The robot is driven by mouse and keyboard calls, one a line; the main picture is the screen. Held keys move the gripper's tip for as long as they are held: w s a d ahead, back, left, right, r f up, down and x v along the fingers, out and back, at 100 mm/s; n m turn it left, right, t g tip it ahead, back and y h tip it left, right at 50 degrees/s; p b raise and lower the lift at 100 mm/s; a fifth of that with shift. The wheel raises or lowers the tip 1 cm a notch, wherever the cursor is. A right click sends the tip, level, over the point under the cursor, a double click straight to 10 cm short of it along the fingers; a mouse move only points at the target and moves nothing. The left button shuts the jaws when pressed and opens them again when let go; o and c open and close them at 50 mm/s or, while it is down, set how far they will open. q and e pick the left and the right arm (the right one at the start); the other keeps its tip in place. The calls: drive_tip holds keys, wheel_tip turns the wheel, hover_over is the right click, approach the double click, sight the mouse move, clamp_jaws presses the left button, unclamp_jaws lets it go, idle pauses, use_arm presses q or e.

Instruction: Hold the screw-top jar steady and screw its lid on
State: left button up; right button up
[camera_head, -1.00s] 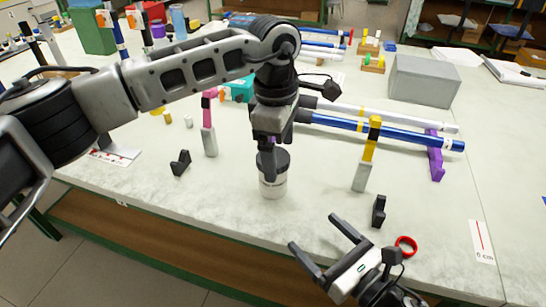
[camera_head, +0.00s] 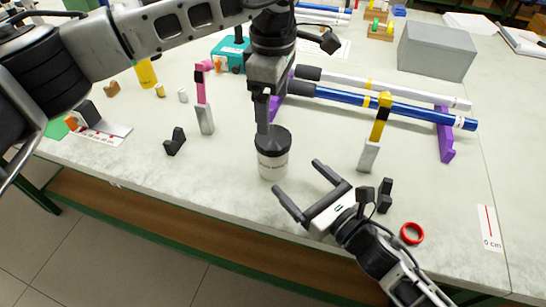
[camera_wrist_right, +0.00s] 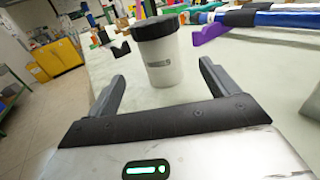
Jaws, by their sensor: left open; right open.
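The screw-top jar (camera_head: 272,165), white with dark print, stands upright near the table's front edge. Its black lid (camera_head: 277,140) sits on top; I cannot tell how far it is threaded. The jar (camera_wrist_right: 162,65) and lid (camera_wrist_right: 155,27) also show in the right wrist view. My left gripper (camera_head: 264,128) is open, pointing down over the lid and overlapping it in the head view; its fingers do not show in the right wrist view. My right gripper (camera_head: 297,177) is open and empty, in front of the jar to its right. Its fingers point at the jar without touching it.
Blue and white rods lie on purple supports (camera_head: 446,140) behind at the right. A yellow-topped block (camera_head: 370,155), a black bracket (camera_head: 385,195) and a red ring (camera_head: 411,233) are to the right. A pink-topped block (camera_head: 204,115) and another black bracket (camera_head: 175,142) stand left.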

sight(269, 149)
drive_tip(key=x, duration=1.1)
drive_tip(key=shift+w+a, duration=0.15)
clamp_jaws()
use_arm(q)
drive_tip(key=n, duration=1.4)
drive_tip(key=shift+n, duration=0.3)
drive_tip(key=n, duration=1.2)
